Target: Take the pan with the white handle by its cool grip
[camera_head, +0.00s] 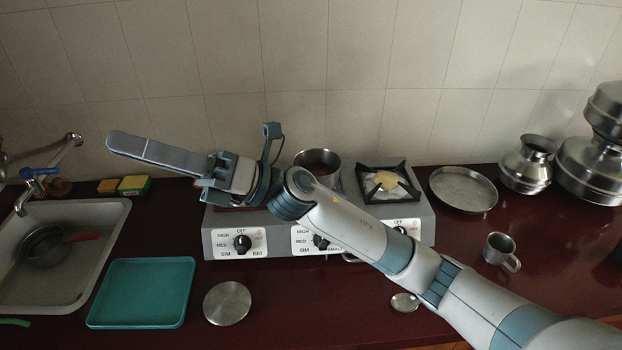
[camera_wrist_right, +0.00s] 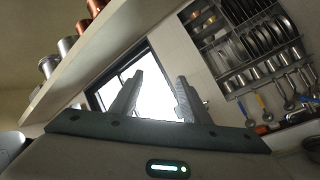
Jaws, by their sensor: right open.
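I cannot make out a pan with a white handle in either view. My right arm and gripper cover most of the left burner in the head view, so anything there is hidden. My right gripper (camera_head: 150,152) is above the stove's left side, with its fingers reaching left toward the wall tiles. In the right wrist view its two fingers (camera_wrist_right: 160,80) stand apart with nothing between them. A steel pot (camera_head: 322,161) stands at the middle of the stove, partly behind my arm. A dark pan (camera_head: 42,242) with a red handle lies in the sink. My left gripper is not in view.
The stove (camera_head: 238,242) stands against the wall. A teal tray (camera_head: 142,292), a round steel lid (camera_head: 227,303), a steel plate (camera_head: 463,188) and a mug (camera_head: 499,250) lie around it. A plate rack (camera_wrist_right: 262,45) and a pot shelf (camera_wrist_right: 85,50) show in the wrist view.

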